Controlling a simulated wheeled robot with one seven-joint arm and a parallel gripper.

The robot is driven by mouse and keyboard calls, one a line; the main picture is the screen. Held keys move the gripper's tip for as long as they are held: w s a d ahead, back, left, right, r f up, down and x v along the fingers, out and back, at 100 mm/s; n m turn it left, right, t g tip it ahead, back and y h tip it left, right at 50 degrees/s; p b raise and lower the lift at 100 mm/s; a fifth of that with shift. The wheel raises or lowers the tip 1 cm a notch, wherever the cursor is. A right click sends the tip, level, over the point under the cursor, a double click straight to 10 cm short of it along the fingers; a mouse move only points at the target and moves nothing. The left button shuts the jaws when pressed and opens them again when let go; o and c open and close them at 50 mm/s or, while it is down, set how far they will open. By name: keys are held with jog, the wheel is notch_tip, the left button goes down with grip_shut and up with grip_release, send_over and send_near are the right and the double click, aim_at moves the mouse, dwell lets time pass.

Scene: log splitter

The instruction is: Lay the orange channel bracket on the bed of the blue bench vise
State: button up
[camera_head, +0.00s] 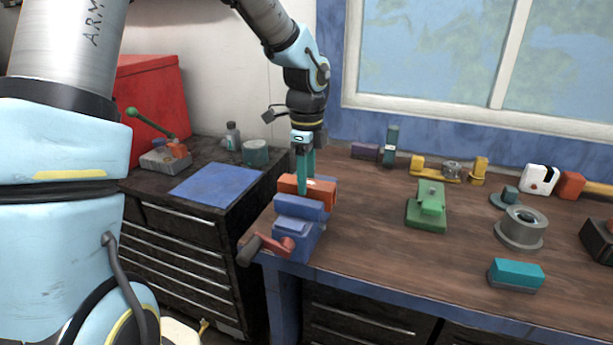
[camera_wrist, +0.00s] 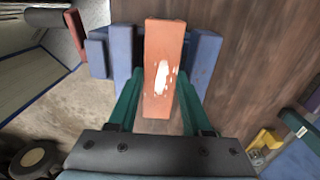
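The orange channel bracket (camera_head: 321,191) is at the blue bench vise (camera_head: 296,238) on the bench's left front corner. In the head view it shows just above and behind the front blue jaw. In the wrist view the bracket (camera_wrist: 163,60) lies lengthwise between the two blue jaws (camera_wrist: 205,62). My gripper (camera_head: 305,172) points down from above, its green fingers at the bracket's two sides. In the wrist view the gripper (camera_wrist: 160,85) appears shut on the bracket. The vise bed is hidden under the bracket, so I cannot tell whether they touch.
A green block-shaped fixture (camera_head: 428,206), a grey flanged ring (camera_head: 521,228) and a teal block (camera_head: 516,273) stand to the right. A blue mat (camera_head: 217,185) lies on the left cabinet. Bare wood lies right of the vise.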

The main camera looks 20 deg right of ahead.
jog(key=o, duration=0.5)
jog(key=shift+f, duration=0.1)
notch_tip(320, 180, up, 11)
jog(key=shift+b, duration=1.1)
jog(key=s+a+f+n, duration=0.1)
jog(key=a+f+n, duration=0.3)
jog(key=a+n, duration=0.4)
jog(key=s+a+f+n+t, duration=0.1)
jog(key=a+f+n, duration=0.3)
jog(key=a+n, duration=0.5)
jog(key=s+a+f+n, duration=0.2)
jog(key=a+f+n, duration=0.2)
jog(key=a+n, duration=0.4)
jog(key=shift+a+n+t, duration=0.3)
jog(key=shift+a, duration=2.3)
